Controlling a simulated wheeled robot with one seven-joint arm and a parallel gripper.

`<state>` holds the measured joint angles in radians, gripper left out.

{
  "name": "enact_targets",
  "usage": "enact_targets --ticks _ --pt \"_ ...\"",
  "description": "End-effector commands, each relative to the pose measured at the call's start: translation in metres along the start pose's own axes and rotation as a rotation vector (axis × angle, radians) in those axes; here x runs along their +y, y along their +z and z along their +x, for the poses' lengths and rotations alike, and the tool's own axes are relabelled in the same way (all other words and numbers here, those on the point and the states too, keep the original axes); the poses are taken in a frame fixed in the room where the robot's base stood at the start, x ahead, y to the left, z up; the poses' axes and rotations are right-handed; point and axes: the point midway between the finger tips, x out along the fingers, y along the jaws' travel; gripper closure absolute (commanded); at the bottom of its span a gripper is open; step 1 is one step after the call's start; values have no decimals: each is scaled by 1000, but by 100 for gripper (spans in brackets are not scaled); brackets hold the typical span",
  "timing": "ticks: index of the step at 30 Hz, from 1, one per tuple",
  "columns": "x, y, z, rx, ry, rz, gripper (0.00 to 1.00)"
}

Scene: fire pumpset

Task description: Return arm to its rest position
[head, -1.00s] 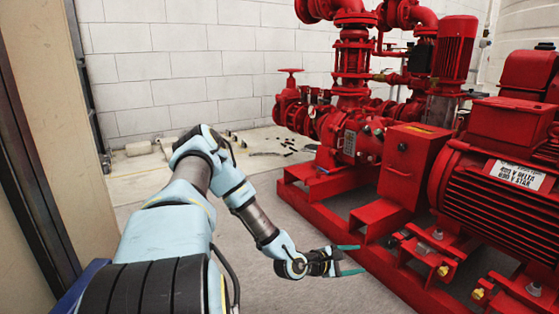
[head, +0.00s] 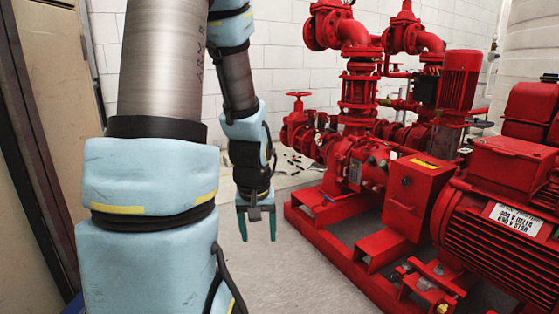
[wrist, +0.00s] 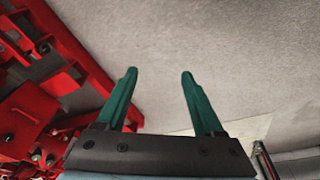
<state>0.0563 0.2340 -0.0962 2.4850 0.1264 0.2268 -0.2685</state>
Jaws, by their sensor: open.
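My gripper (head: 257,225) hangs at the end of my raised arm in the head view, left of the red pump set. Its two green fingers point down and stand apart with nothing between them. In the wrist view my gripper (wrist: 158,75) is open and empty above bare grey floor. The arm's upper links fill the left middle of the head view, and the forearm comes down from the top edge.
The red pump set (head: 352,242) on its red base frame stands to the right, with a large red motor (head: 500,200). Its frame (wrist: 75,55) shows at left in the wrist view. A door (head: 50,100) is at far left. Grey floor (head: 290,285) is clear below my gripper.

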Motion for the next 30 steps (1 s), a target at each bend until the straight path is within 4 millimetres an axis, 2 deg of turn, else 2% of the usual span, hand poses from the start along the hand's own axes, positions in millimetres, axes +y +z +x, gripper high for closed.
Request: enact_targets --ticks 1,9,20,30 --pt "-4 5 -19 -3 -7 17 31" --pt "-16 42 -80 -57 -1 100 31" --pt "-14 25 -154 -60 -3 100 31" --pt "-11 4 -259 -60 -3 100 31"
